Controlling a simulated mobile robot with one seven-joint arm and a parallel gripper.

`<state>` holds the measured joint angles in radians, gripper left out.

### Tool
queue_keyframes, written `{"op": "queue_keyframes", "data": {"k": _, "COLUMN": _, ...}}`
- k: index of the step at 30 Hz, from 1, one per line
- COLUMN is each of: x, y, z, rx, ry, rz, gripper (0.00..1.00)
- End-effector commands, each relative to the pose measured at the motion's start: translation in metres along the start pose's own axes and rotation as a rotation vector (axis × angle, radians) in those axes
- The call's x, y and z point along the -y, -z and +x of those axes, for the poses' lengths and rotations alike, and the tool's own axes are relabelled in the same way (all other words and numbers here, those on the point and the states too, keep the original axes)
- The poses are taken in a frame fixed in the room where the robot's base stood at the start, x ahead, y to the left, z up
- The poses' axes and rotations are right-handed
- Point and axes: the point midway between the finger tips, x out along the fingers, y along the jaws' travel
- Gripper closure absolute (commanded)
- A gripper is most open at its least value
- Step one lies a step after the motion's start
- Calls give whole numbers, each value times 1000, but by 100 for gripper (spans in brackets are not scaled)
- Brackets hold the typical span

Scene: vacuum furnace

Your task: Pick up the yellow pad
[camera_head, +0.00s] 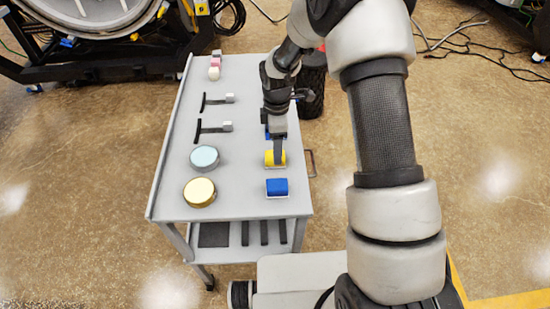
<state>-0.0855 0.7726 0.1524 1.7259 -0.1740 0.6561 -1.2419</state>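The yellow pad (270,158) is a small block with a pale base on the right side of the grey cart top. My gripper (278,158) points down over it, and its fingers cover part of the pad's middle. I see the fingers nearly edge-on, so I cannot tell whether they are apart or closed on the pad. The pad appears to be at the level of the cart top.
The grey cart (238,192) also holds a blue pad (277,187) in front, another blue piece behind partly hidden by my gripper, a gold disc (199,191), a light-blue disc (204,157), and two T-shaped tools (214,129). A dark cylinder (313,85) stands behind right.

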Motion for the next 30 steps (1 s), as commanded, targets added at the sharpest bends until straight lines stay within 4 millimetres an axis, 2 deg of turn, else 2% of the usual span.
{"op": "queue_keyframes", "data": {"k": 5, "x": 0, "y": 2, "z": 14, "rx": 1, "ry": 3, "rz": 0, "gripper": 38}}
{"op": "queue_keyframes", "data": {"k": 12, "x": -3, "y": 5, "z": 48, "rx": 2, "ry": 3, "rz": 0, "gripper": 38}}
{"op": "queue_keyframes", "data": {"k": 21, "x": -4, "y": 5, "z": 54, "rx": 1, "ry": 0, "rz": 1, "gripper": 38}}
{"op": "queue_keyframes", "data": {"k": 22, "x": -4, "y": 5, "z": 54, "rx": 1, "ry": 0, "rz": 1, "gripper": 39}}
{"op": "queue_keyframes", "data": {"k": 30, "x": -4, "y": 5, "z": 54, "rx": 0, "ry": 0, "rz": 1, "gripper": 82}}
